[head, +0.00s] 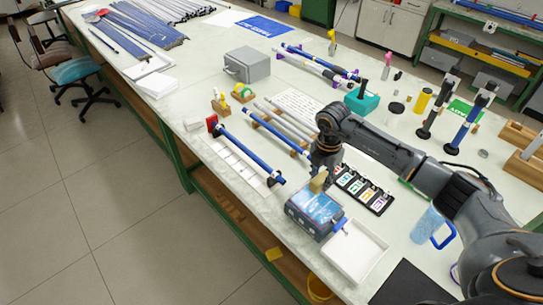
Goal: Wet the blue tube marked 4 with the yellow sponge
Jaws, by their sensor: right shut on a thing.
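My right gripper (322,172) reaches in from the right and points down. It is shut on the yellow sponge (318,183), a small block at its tips. A long blue tube (248,151) lies on supports to the left of the gripper. More blue-and-white tubes lie on a wooden rack (270,127) and farther back (320,62). No number 4 can be read on any tube. My left gripper is not in view.
A white tray (355,252) stands beside the tub. A black holder with coloured labels (362,190) is right of the gripper. A blue mug (428,228) and upright dark stands (470,118) are farther right. A grey box (246,65) stands toward the back.

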